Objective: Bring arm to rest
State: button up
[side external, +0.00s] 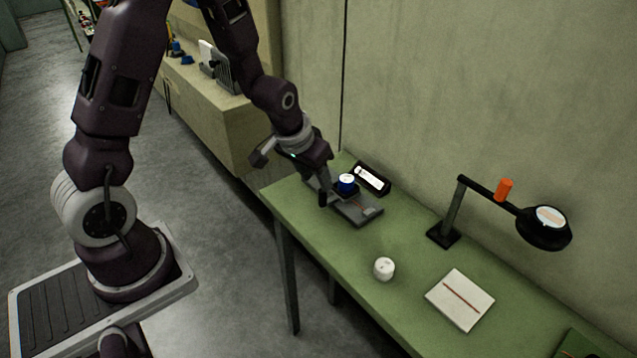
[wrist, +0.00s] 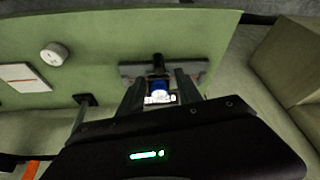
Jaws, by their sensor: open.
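My gripper (side external: 324,180) is at the far left end of the green table (side external: 410,250), low over a grey flat device (side external: 358,210). A small blue spool (side external: 346,188) with a white top stands on the device, close beside my fingers. In the wrist view, my gripper (wrist: 160,88) has its two fingers apart, with the blue spool (wrist: 158,88) showing between them. My jaws are open. Whether a finger touches the spool cannot be told.
A black device with a lit screen (side external: 371,178) stands behind the spool. A white round piece (side external: 384,268), a white pad with a red line (side external: 460,299) and a black lamp-like stand (side external: 452,215) with an orange cylinder (side external: 504,189) are farther right. A beige cabinet (side external: 215,125) stands left.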

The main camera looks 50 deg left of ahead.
jog(key=w+d+v, duration=0.1)
jog(key=d+v, duration=0.1)
jog(key=v, duration=0.8)
jog(key=s+d+r+m, duration=0.1)
jog(key=s+r, duration=0.4)
jog(key=s, duration=0.5)
jog(key=s+d+r+m+t+h, duration=0.1)
jog(key=s+d+r, duration=0.2)
jog(key=s+r, duration=0.3)
jog(key=s, duration=0.4)
jog(key=shift+d+r+m, duration=0.2)
jog(key=shift+m, duration=0.1)
